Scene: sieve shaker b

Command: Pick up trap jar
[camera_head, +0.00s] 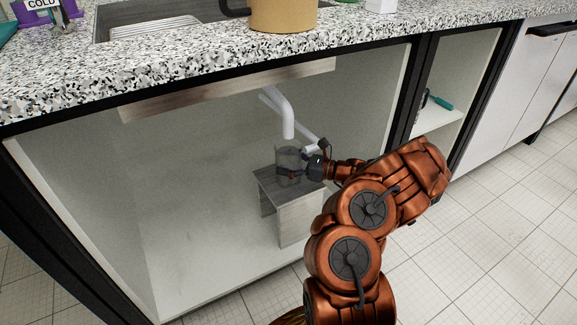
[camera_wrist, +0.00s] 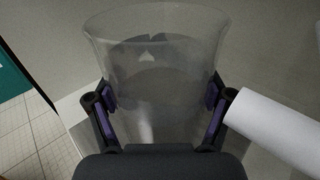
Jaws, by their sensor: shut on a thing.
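The trap jar (camera_head: 289,158) is a clear glass jar under the sink, at the small grey stand (camera_head: 284,195) inside the open cabinet. It is upright below the mouth of the white drain pipe (camera_head: 287,122). I cannot tell whether its base touches the stand. My gripper (camera_head: 296,171) reaches in from the right and is shut around the jar. In the wrist view the jar (camera_wrist: 152,65) fills the middle, with a pad of my gripper (camera_wrist: 160,110) against each side. The jar looks empty, though its lower part is hidden by the gripper.
The white pipe (camera_wrist: 275,125) is close to the right finger in the wrist view. The cabinet's upper rail (camera_head: 230,88) and right side wall (camera_head: 385,110) bound the opening. The cabinet floor (camera_head: 215,270) is clear left of the stand. A brown pot (camera_head: 283,14) stands on the speckled counter above.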

